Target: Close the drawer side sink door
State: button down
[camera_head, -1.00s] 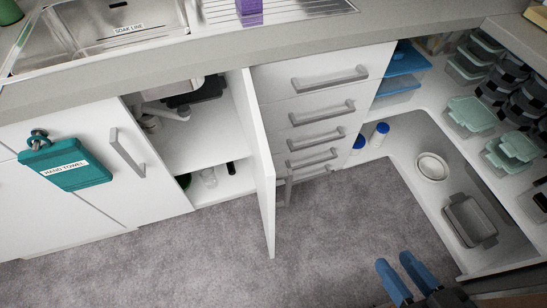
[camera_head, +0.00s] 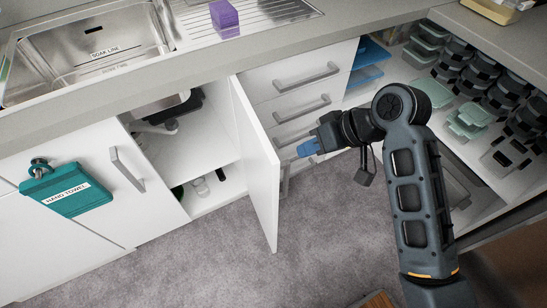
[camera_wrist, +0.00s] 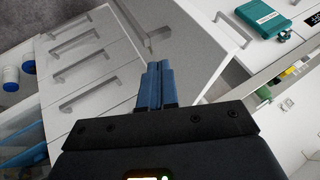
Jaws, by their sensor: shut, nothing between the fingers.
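The drawer side sink door (camera_head: 256,165) is a white panel standing open, swung out from the cabinet beside the drawers. Its outer face is toward the drawers and my gripper. In the wrist view the door (camera_wrist: 190,35) lies just beyond my fingertips, with its grey handle at the left. My gripper (camera_head: 307,148) has blue fingers pressed together and empty, to the right of the door in front of the drawers. The fingers also show in the wrist view (camera_wrist: 158,82). Whether they touch the door I cannot tell.
A bank of white drawers (camera_head: 290,75) with grey handles stands right of the open cabinet. The other sink door (camera_head: 85,155) is shut, with a teal hand towel holder (camera_head: 63,190). An open corner cupboard holds containers (camera_head: 468,120). Grey floor (camera_head: 190,265) is clear before the door.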

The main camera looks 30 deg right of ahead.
jog(key=x, duration=0.9)
jog(key=shift+w+a+r+g, duration=0.3)
jog(key=shift+w+a+r, duration=0.05)
jog(key=shift+w+r, duration=0.05)
